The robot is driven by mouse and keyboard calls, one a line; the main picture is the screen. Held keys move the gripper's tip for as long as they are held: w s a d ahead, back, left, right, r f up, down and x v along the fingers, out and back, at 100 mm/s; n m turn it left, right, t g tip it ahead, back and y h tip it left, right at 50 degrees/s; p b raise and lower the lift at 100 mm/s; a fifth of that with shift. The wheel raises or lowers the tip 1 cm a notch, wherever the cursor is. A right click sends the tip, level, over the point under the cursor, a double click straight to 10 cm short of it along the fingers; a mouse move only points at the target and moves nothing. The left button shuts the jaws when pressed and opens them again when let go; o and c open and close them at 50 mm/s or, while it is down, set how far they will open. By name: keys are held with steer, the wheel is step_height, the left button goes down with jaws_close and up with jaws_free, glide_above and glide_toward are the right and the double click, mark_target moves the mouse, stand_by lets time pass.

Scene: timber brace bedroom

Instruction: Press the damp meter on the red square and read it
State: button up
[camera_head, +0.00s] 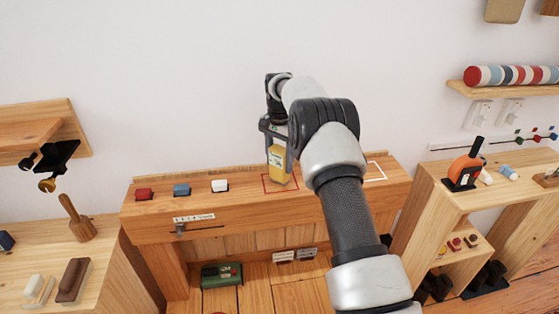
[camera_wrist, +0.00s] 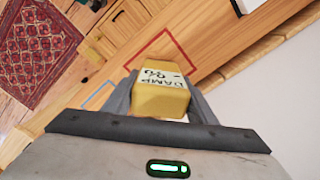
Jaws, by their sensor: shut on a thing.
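The yellow damp meter (camera_head: 278,167) is upright in my gripper (camera_head: 279,148), which is shut on it. The red square (camera_head: 290,186) is a thin outline on the wooden bench top, and the meter's lower end appears over it. I cannot tell whether the meter touches the wood. In the wrist view the meter (camera_wrist: 160,100) sits between the two fingers, with "DAMP" and a second, unclear line of writing on its face. The red outline (camera_wrist: 164,47) shows beyond the meter there, its near part hidden.
A white outline (camera_head: 376,171) lies right, partly behind my arm. A blue outline (camera_wrist: 97,95) shows in the wrist view.

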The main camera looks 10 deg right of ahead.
mark_target(279, 148)
steer(key=shift+f, duration=0.35)
stand_by(0.7)
steer(key=shift+r+p, duration=2.45)
steer(key=shift+r, duration=1.15)
